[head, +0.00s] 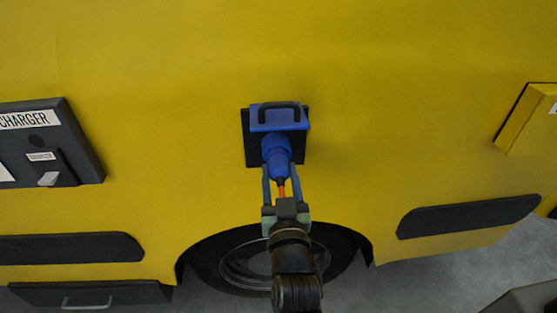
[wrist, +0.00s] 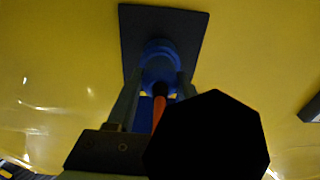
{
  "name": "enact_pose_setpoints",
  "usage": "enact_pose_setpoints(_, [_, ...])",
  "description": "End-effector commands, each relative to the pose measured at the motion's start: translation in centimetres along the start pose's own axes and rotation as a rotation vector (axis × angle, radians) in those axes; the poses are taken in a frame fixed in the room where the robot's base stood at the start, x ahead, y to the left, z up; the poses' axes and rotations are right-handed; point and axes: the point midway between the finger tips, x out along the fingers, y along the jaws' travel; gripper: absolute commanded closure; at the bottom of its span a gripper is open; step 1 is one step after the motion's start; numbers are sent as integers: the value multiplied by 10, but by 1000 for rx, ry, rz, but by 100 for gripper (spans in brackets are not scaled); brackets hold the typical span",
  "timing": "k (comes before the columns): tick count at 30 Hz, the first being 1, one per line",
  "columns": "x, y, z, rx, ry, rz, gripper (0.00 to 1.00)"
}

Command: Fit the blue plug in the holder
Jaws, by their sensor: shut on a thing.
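The blue plug (head: 277,150) is between the fingers of my gripper (head: 279,170), at the front of a dark square plate on the yellow vehicle side. Its orange tail (head: 282,191) points back toward my wrist. In the wrist view the blue plug (wrist: 158,66) lies against the dark plate (wrist: 192,28), with one finger on each side. A raised blue lid (head: 280,121) with a black handle sits just above the plug. The plug hides the opening behind it, so I cannot tell how deep it sits.
A dark charger box (head: 84,150) with white labels is on the left. A yellow box (head: 530,118) juts out at the right. A wheel (head: 235,265) is below, behind my arm. The yellow panel (head: 390,100) around the plate is bare.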

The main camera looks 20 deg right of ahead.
Motion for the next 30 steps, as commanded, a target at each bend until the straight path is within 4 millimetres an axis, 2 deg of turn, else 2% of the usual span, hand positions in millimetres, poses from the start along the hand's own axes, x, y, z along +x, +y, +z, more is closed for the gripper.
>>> enact_pose_setpoints(30, [-40, 0, 0, 1, 2, 0, 100])
